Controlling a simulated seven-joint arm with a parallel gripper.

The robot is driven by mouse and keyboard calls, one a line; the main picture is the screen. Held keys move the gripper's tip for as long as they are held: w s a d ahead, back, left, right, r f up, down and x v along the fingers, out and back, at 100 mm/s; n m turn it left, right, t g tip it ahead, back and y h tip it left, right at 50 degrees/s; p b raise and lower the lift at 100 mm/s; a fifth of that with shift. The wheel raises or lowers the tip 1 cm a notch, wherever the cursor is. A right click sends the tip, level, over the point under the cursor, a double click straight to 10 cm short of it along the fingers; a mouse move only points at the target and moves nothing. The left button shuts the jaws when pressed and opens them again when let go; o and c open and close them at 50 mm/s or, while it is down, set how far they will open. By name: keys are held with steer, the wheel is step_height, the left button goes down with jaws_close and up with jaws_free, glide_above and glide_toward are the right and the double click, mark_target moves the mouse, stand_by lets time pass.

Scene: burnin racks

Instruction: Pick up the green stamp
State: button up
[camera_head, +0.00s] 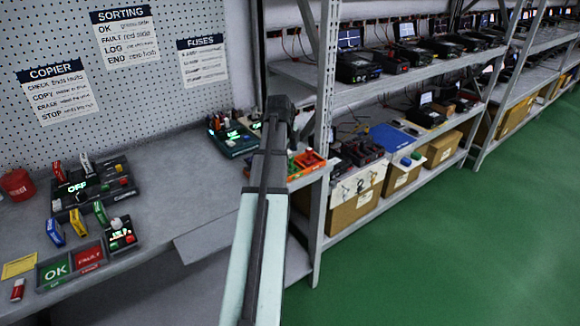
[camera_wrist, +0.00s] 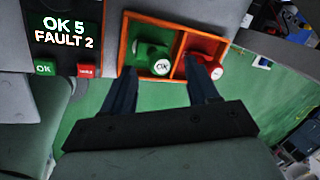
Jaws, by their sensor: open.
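The green stamp (camera_wrist: 152,55) lies in the left, green-lined compartment of an orange tray (camera_wrist: 177,52) in the wrist view. Its round white end marked OK faces the camera. A red stamp (camera_wrist: 218,68) sits in the right, red-lined compartment. My gripper (camera_wrist: 160,68) is open, its fingers apart, with the green stamp showing between the fingertips in the picture. I see no contact, and the height gap is hard to judge. In the head view my arm hides the gripper and part of the orange tray (camera_head: 312,160).
Left of the tray, a counter device (camera_wrist: 66,35) reads OK 5, FAULT 2, with green and red buttons below. In the head view, shelf racks (camera_head: 325,120) stand right of the arm. A bench (camera_head: 165,180) with switch boxes and OK/FAULT trays (camera_head: 70,264) is left.

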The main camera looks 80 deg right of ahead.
steer(key=shift+x, duration=1.1)
jaws_close()
steer(key=shift+r, duration=0.15)
step_height(320, 180, up, 10)
stand_by(0.4)
